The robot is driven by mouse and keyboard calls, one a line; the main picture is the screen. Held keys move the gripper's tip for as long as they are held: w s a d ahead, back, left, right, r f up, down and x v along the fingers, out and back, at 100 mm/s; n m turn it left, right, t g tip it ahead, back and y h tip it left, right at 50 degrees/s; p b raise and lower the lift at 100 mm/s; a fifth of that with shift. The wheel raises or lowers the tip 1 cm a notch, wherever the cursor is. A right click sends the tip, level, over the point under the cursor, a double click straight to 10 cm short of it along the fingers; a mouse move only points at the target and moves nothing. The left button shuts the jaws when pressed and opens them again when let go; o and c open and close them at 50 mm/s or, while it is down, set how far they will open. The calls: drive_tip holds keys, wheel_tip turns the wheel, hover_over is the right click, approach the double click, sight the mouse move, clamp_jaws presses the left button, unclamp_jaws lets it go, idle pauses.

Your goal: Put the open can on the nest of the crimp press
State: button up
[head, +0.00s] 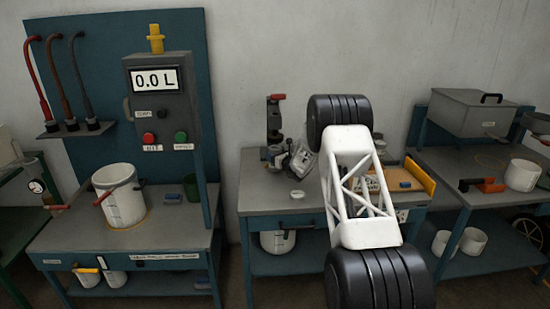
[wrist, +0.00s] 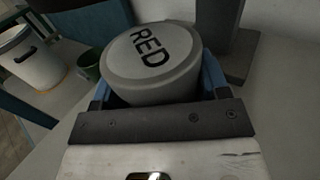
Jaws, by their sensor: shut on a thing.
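A grey can (wrist: 152,62) with RED lettered on its top fills the middle of the wrist view. My gripper (wrist: 160,85) is shut on it, with a blue finger on each side. In the head view my gripper (head: 284,160) is over the middle bench, close to a dark upright post with a red handle, which looks like the crimp press (head: 274,118). The post and its base also show just behind the can in the wrist view (wrist: 218,30). The nest cannot be made out. I cannot tell whether the can touches the press.
A small white disc (head: 297,194) lies on the middle bench (head: 258,202) in front of the press. A wooden tray (head: 402,180) is to the right, partly behind my arm. A white bucket (head: 122,205) and green cup (head: 191,188) stand on the left bench.

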drive_tip(key=shift+f, duration=0.4)
drive_tip(key=shift+f, duration=0.15)
drive_tip(key=o, duration=1.1)
drive_tip(key=shift+v, duration=5.95)
